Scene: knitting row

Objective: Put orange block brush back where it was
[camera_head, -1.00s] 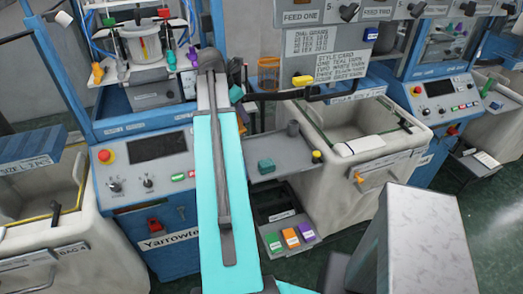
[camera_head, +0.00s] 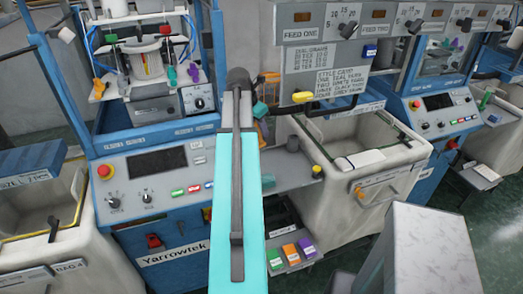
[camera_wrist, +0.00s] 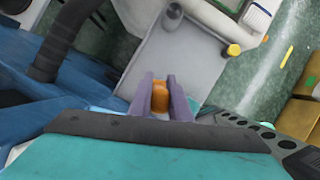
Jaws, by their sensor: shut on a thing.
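In the wrist view, the orange block brush (camera_wrist: 159,98) sits between the two purple-grey fingers of my gripper (camera_wrist: 160,92). The gripper is shut on it. Only part of the brush shows; its lower side is hidden by the gripper body. Beyond the fingertips is a pale grey shelf (camera_wrist: 185,55); I cannot tell the height of the brush above it. In the head view, my arm hides the gripper and most of the brush area. The grey shelf (camera_head: 300,176) shows to the right of the arm.
Green, orange and purple blocks lie on a lower tray (camera_head: 292,267). A pale bin (camera_head: 396,170) stands to the right.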

